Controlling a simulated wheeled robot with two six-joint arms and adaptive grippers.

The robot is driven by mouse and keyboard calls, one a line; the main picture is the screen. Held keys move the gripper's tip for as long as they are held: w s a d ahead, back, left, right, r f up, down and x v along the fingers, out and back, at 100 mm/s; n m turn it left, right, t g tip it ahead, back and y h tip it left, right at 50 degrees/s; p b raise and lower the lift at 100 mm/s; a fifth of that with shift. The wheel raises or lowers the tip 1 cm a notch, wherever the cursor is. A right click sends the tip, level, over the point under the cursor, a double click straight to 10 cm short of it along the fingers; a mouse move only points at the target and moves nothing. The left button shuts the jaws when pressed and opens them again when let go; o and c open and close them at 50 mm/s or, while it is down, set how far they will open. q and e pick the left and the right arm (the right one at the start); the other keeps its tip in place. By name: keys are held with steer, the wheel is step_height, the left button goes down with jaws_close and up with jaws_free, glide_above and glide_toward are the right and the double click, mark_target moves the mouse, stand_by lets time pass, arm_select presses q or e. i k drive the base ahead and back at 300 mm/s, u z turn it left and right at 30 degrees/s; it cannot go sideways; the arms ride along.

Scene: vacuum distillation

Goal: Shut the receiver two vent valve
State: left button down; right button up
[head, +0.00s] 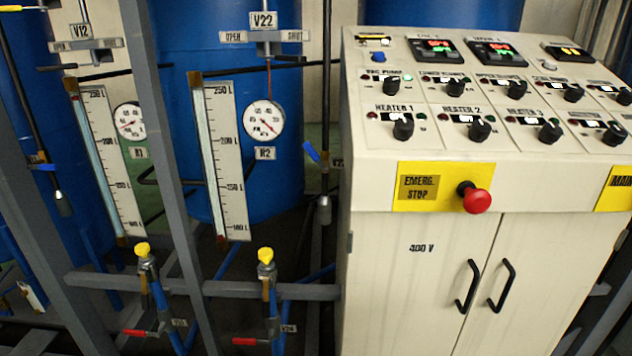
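The valve labelled V22 (267,47) is at the top centre of the head view, above the second receiver's gauge. Its plate (236,37) reads OPEN on the left and SHUT on the right. A dark bar runs to the right just below the plate; I cannot tell whether it is the lever or a pipe, so the valve's position is unclear. The round gauge (264,120) and the R2 label (265,153) sit beneath it, in front of a blue vessel (230,190). Neither of my grippers is in view.
A similar valve, V12 (88,42), is at the upper left. A grey upright (150,120) stands between the two receivers. A control cabinet (400,290) with a red emergency stop (476,198) fills the right. Two yellow-capped valves (143,249) (266,255) stand low in front.

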mark_target(307, 145)
steer(key=u, duration=0.15)
steer(key=k, duration=0.35)
steer(key=z, duration=0.9)
steer(key=i, duration=1.3)
steer(key=u, duration=0.85)
